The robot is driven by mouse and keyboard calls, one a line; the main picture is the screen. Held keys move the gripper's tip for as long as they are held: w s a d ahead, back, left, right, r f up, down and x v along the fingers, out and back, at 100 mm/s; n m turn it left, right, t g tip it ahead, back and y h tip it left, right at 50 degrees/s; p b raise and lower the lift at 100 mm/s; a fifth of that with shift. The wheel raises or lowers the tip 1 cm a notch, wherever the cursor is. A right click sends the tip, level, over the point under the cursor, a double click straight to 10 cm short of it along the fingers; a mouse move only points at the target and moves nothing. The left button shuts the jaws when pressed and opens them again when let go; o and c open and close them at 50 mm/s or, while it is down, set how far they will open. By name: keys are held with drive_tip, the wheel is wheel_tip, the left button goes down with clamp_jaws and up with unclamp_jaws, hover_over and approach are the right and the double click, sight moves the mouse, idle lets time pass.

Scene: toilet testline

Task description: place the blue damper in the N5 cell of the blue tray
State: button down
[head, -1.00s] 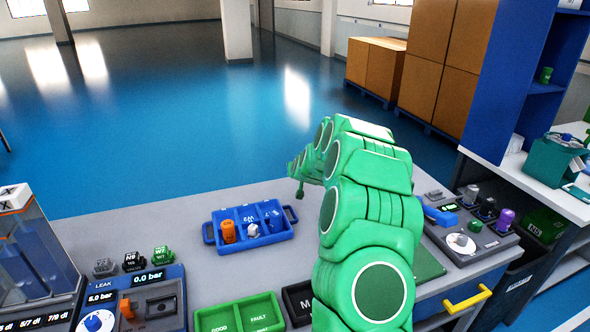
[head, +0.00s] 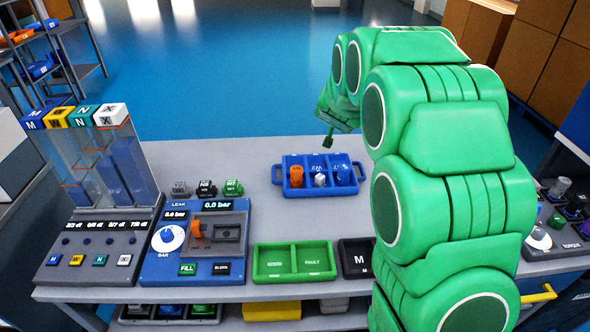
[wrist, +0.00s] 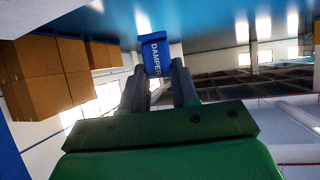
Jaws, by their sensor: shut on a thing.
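The blue damper (wrist: 152,50) shows in the wrist view with white DAMPER lettering, between the fingertips of my gripper (wrist: 158,72). My gripper is shut on it. In the head view the damper cannot be made out; the end of my arm is beyond the bench, above and behind the tray. The blue tray (head: 288,189) stands on the bench with three cells in a row. An orange part stands in its left cell and a pale grey part in its middle cell. The right cell shows white lettering and a blue interior. The cell labels are too small to read surely.
A clear dispenser (head: 110,165) stands far left. Bench is bare around the blue tray.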

drive_tip(key=shift+s+a+n+y, duration=1.35)
drive_tip(key=shift+s+a, duration=0.95)
drive_tip(key=shift+a, duration=1.4)
drive_tip(key=shift+a+f+n+g+y, duration=0.9)
drive_tip(key=shift+a+f+n+y, duration=2)
drive_tip(key=shift+f+n+y, duration=0.3)
drive_tip(key=s+d+f+n+g+y, duration=0.2)
drive_tip(key=s+d+n+g+y, duration=0.3)
drive_tip(key=n+g, duration=0.55)
drive_tip(key=shift+n+y, duration=0.3)
drive_tip(key=shift+y, duration=0.05)
drive_tip(key=shift+w+a+f, duration=0.4)
drive_tip(key=shift+w+f, duration=1.25)
drive_tip(key=shift+w, duration=0.7)
drive_tip(key=shift+w+a+f, duration=0.45)
drive_tip(key=shift+w+f, duration=1.15)
drive_tip(key=shift+w, duration=0.8)
drive_tip(key=shift+w+a+f, duration=0.4)
drive_tip(key=shift+w+f, duration=1.25)
drive_tip(key=shift+w, duration=0.7)
